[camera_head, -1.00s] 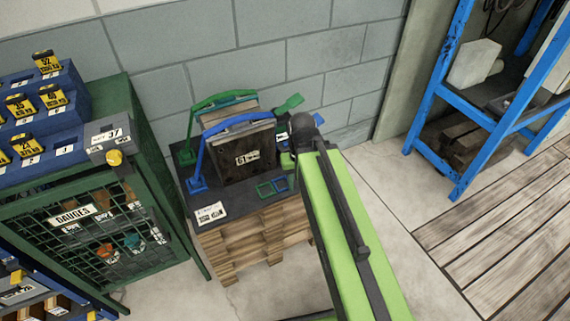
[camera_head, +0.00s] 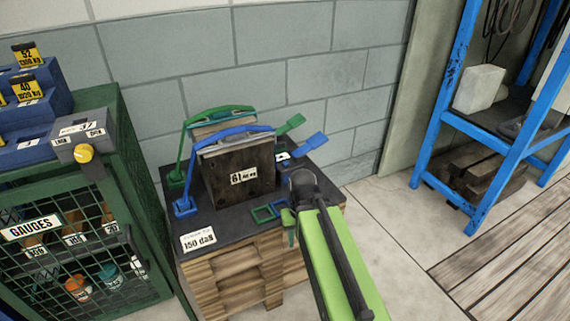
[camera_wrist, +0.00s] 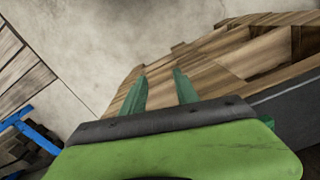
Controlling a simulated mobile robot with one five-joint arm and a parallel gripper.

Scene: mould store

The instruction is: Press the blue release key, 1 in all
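A blue strap (camera_head: 236,133) arches over a dark mould block (camera_head: 240,175) labelled 61. Blue parts that could be the release key are a flat paddle (camera_head: 311,143) at the strap's right end, a foot (camera_head: 184,206) at its left and a small square frame (camera_head: 285,211) on the black top; I cannot tell which is the key. A green strap (camera_head: 215,113) with a green paddle (camera_head: 290,124) stands behind. My gripper (camera_head: 290,228) is at the stand's right front edge, near the square frames. In the wrist view its fingers (camera_wrist: 161,89) are apart and empty, over the pallet wood.
The black-topped pallet stand (camera_head: 225,227) carries a 150 daN label. A green mesh gauge cabinet (camera_head: 90,245) stands close on the left. A blue rack (camera_head: 437,110) stands at the right. Bare floor (camera_head: 395,230) lies between the stand and the rack.

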